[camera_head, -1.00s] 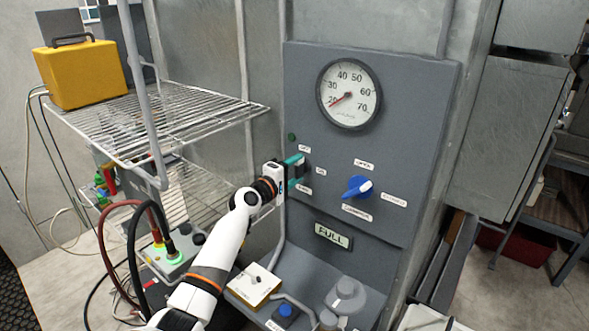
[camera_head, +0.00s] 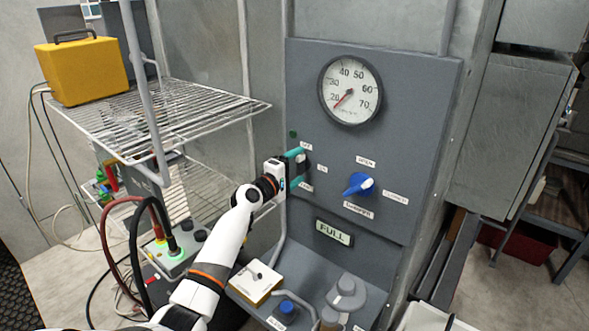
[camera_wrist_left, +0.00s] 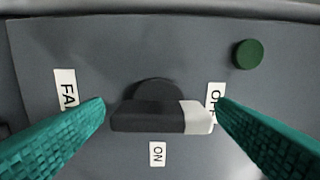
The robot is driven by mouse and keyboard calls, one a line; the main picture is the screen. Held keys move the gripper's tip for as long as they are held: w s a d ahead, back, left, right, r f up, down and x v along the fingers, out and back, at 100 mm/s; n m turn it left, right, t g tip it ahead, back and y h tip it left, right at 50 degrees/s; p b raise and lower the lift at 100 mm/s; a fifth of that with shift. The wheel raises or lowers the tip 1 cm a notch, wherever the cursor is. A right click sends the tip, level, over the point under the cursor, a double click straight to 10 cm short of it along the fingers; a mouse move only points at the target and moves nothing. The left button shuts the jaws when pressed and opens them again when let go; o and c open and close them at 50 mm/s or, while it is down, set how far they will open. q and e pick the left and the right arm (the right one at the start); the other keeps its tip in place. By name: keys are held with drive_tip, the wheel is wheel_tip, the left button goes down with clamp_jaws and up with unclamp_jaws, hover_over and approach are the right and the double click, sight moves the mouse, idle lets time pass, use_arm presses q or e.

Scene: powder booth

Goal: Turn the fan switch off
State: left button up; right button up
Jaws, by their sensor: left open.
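The fan switch is a black rotary knob (camera_wrist_left: 150,118) with a white tip, on the grey panel (camera_head: 420,110). In the left wrist view its white tip points at the OFF label (camera_wrist_left: 215,95). The ON label (camera_wrist_left: 157,154) is below it and the FAN label (camera_wrist_left: 65,90) is to its left. My left gripper (camera_head: 298,168) is open, with its teal fingers (camera_wrist_left: 162,102) on either side of the knob, one near each end. I cannot tell whether they touch it. In the head view the gripper partly hides the knob. My right gripper is not in view.
A dark green round light (camera_wrist_left: 248,54) is near the OFF label. A blue knob (camera_head: 355,186) and a gauge (camera_head: 350,90) are on the same panel. A wire shelf (camera_head: 165,115) with a yellow case (camera_head: 85,72) stands at left. A control box (camera_head: 180,255) with cables is below.

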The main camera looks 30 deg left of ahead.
use_arm(q)
drive_tip(key=s+b, duration=0.1)
drive_tip(key=s, duration=1.1)
drive_tip(key=shift+a+b, duration=0.4)
drive_tip(key=shift+a, duration=0.05)
